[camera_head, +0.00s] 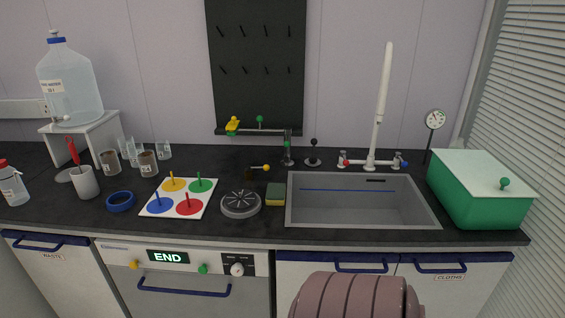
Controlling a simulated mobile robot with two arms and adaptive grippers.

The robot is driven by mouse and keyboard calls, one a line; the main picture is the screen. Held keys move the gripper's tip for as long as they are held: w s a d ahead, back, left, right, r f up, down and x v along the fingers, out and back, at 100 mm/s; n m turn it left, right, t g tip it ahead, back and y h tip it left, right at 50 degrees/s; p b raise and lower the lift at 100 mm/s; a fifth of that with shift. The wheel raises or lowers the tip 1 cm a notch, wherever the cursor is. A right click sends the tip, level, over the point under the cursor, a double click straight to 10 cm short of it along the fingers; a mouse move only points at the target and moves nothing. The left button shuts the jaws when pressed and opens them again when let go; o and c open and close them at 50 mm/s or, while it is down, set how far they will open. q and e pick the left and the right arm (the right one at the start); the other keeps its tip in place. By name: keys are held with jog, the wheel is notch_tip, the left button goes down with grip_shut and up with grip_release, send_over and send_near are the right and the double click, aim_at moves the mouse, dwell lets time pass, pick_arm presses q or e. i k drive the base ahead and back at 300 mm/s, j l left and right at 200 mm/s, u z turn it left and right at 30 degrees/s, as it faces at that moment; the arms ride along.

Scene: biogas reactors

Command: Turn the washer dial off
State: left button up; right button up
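The washer (198,295) is built in under the counter, left of the sink, with a white front panel. Its display (168,258) reads END. The round white washer dial (237,269) sits on a black patch at the right end of the panel. The dial's marks are too small to read, so I cannot tell its setting. A yellow knob (134,265) and a green knob (203,269) are on the same panel. Neither of my grippers is in view, and nothing touches the dial.
A blue handle (184,291) crosses the washer door below the panel. The dark countertop (262,228) overhangs just above. A ribbed pinkish shape (357,297) stands at the bottom, right of the washer, in front of the sink cabinet. The space before the dial looks clear.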

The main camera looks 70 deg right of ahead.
aim_at(238, 270)
jog(key=z, duration=1.75)
